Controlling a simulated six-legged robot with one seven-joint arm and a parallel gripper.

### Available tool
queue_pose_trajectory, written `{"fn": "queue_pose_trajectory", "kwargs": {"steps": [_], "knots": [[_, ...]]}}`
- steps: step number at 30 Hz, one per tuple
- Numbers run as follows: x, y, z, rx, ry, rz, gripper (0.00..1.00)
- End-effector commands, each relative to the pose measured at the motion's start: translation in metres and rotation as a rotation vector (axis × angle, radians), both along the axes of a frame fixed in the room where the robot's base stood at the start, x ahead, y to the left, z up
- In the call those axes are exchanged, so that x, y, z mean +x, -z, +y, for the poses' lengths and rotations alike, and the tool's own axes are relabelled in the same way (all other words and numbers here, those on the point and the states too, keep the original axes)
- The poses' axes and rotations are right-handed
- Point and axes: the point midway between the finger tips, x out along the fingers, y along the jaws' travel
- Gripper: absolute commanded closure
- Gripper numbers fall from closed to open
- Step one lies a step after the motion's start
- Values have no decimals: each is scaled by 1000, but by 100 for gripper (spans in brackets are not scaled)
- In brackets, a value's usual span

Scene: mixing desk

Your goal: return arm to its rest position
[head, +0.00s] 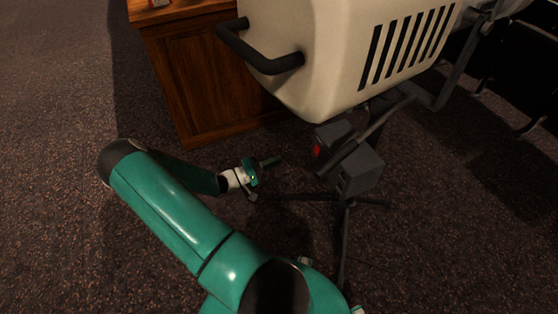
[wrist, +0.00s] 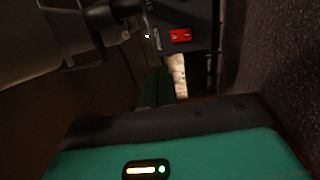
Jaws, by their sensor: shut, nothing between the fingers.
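My gripper (head: 271,161) is at the end of my teal arm, low over the carpet and left of a dark stand, in the head view. Its slim green fingers are together and hold nothing. In the wrist view the teal gripper body (wrist: 190,155) fills the bottom, and the dark green fingers (wrist: 157,86) point away toward the stand's box. My arm is bent, with its elbow out to the left in the head view.
A cream slotted shell (head: 335,50) with a black handle (head: 262,60) hangs above and right of my gripper. Its dark stand has a box (head: 357,168) with a red part (wrist: 180,35). A wooden desk (head: 205,75) stands behind. Carpet at left is clear.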

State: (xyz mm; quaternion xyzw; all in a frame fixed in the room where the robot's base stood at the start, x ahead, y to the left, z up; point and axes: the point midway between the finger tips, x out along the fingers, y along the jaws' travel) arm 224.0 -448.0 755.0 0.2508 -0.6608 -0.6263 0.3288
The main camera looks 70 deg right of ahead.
Motion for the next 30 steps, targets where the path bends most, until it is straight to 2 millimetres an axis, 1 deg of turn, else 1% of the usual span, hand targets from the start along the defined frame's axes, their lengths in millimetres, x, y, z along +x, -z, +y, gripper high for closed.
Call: {"fn": "queue_pose_trajectory", "kwargs": {"steps": [15, 19, 23, 29, 30], "knots": [[-1, 0, 1, 1, 0, -1, 100], [5, -6, 7, 24, 17, -29, 100], [19, -22, 25, 91, 64, -102, 100], [46, -53, 67, 258, 125, -249, 100], [52, -60, 76, 295, 131, -275, 100]]}}
